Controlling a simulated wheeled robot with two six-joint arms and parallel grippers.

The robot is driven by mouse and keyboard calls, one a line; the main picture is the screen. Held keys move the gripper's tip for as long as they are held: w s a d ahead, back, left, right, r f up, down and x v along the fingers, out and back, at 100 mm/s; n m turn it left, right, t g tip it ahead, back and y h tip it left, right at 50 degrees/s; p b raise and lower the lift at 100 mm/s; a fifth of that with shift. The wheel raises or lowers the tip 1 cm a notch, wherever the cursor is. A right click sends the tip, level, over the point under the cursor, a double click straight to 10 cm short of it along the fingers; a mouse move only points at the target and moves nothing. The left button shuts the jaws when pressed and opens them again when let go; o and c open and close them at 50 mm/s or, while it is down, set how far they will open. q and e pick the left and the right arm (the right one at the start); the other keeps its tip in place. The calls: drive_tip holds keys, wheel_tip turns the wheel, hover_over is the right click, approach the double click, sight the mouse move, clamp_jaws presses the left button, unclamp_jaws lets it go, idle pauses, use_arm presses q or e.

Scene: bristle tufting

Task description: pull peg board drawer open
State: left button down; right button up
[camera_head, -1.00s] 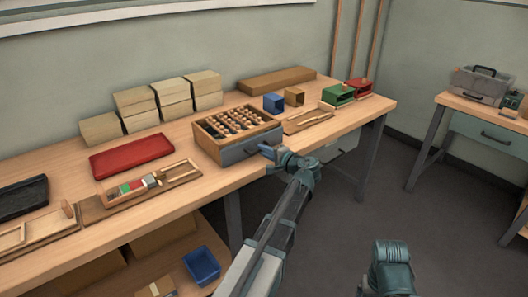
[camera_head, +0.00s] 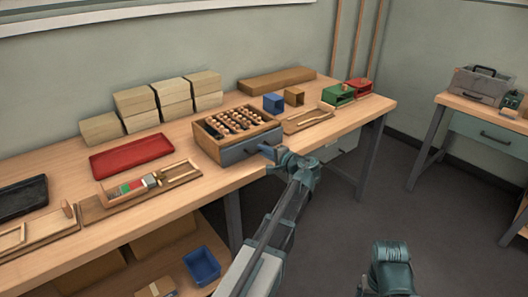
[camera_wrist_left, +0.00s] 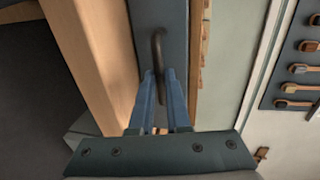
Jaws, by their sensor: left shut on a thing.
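The peg board (camera_head: 222,132) is a wooden box with rows of small pegs on top. It stands near the front edge of the long bench. Its grey-blue drawer front (camera_head: 233,156) faces the room. My left gripper (camera_head: 268,150) is at that drawer front. In the left wrist view the drawer's dark curved handle (camera_wrist_left: 158,48) runs down between the blue fingers of my left gripper (camera_wrist_left: 157,82), which are shut on it. A teal part of my right arm shows at the bottom right in the head view; its gripper does not show.
A red tray (camera_head: 131,156), a wooden holder with coloured blocks (camera_head: 136,188) and a black tray (camera_head: 22,200) lie left of the peg board. Blue (camera_head: 273,102), green (camera_head: 338,95) and red (camera_head: 357,88) boxes stand right. The floor before the bench is clear.

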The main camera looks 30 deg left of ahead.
use_arm(q)
drive_tip(key=f+v, duration=0.2)
drive_tip(key=v, duration=0.9)
drive_tip(key=shift+s+d+f, duration=0.2)
drive_tip(key=shift+d, duration=0.2)
drive_tip(key=c, duration=0.9)
unclamp_jaws()
